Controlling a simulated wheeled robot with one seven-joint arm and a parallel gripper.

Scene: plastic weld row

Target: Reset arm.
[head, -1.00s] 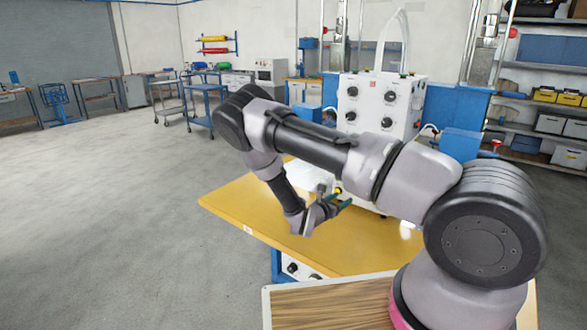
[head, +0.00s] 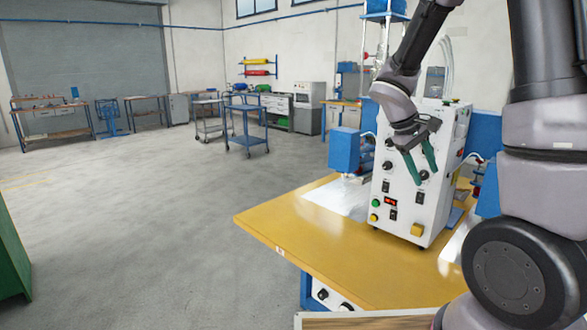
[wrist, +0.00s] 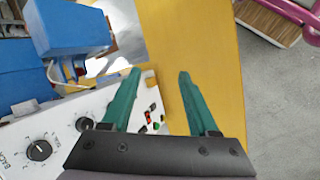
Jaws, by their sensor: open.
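My gripper (head: 421,172) has two green fingers, spread apart with nothing between them. In the head view it hangs from my raised arm, in front of the upper part of the white control box (head: 398,210). In the wrist view the fingers (wrist: 156,92) point over the yellow tabletop (wrist: 203,50), and the box's knob panel (wrist: 60,135) lies at the lower left. The gripper appears apart from the box, though the exact gap is hard to tell. My arm hides part of the machine behind.
The yellow bench (head: 330,260) carries the control box and a blue machine unit (head: 345,150). The bench's front left is clear. A blue cart (head: 247,125) stands on the open grey floor behind. A green object (head: 12,250) is at the left edge.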

